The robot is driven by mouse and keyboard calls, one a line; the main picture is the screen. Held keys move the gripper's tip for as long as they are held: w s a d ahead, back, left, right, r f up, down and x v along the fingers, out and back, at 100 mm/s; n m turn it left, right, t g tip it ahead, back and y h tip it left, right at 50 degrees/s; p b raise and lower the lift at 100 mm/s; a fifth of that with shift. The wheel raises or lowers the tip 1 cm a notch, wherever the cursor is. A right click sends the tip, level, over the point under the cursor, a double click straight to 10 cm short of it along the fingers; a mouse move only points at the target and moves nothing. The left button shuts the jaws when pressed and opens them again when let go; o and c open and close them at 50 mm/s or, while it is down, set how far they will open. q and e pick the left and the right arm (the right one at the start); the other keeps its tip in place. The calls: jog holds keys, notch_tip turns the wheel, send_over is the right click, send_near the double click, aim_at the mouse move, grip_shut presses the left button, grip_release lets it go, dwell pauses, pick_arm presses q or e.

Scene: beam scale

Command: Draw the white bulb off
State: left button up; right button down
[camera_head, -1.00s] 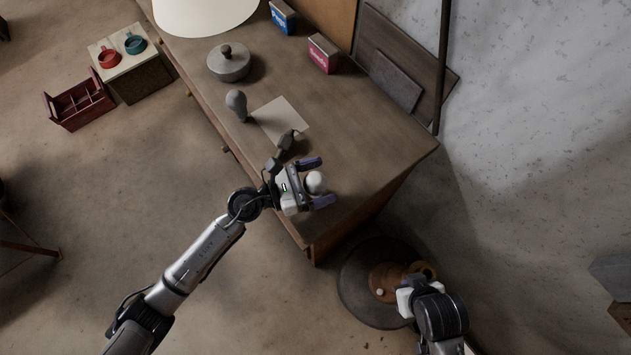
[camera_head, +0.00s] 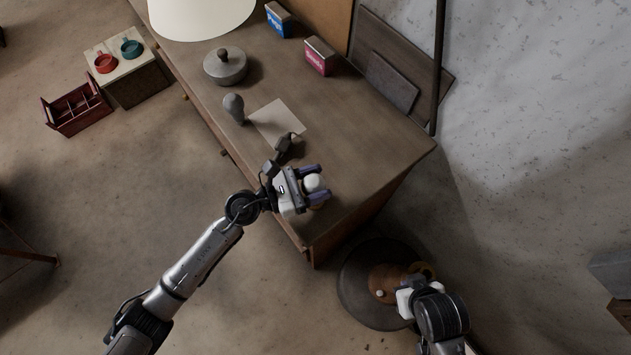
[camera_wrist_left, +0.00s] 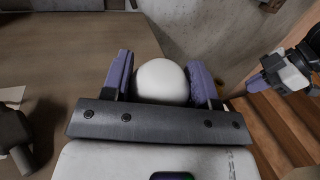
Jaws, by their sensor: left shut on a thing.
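The white bulb (camera_head: 313,182) shows as a pale round ball over the near right end of the wooden desk. My left gripper (camera_head: 320,184) has its purple fingers closed on both sides of it. In the left wrist view the white bulb (camera_wrist_left: 162,82) sits between the two fingers; its lower part, and whatever it is seated in, is hidden. My right gripper (camera_head: 408,298) is at the lower right, away from the bulb, and its jaw opening is not clear. It also shows at the right of the left wrist view (camera_wrist_left: 272,82).
A grey bulb-shaped object (camera_head: 233,106), a pale sheet (camera_head: 277,120), a lidded grey pot (camera_head: 224,69), a blue box (camera_head: 280,19) and a pink box (camera_head: 320,56) are on the desk (camera_head: 365,135). A round dark stand (camera_head: 355,290) is near my right gripper.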

aim_at(318, 181)
pick_arm(q)
notch_tip(318, 181, up, 4)
jog(key=shift+s+d+r, duration=0.15)
jog(key=shift+r, duration=0.05)
jog(key=s+d+r+p, duration=0.3)
jog(key=s+d+r, duration=0.3)
jog(key=s+d, duration=0.1)
jog(key=shift+s+r, duration=0.2)
jog(key=shift+s, duration=0.7)
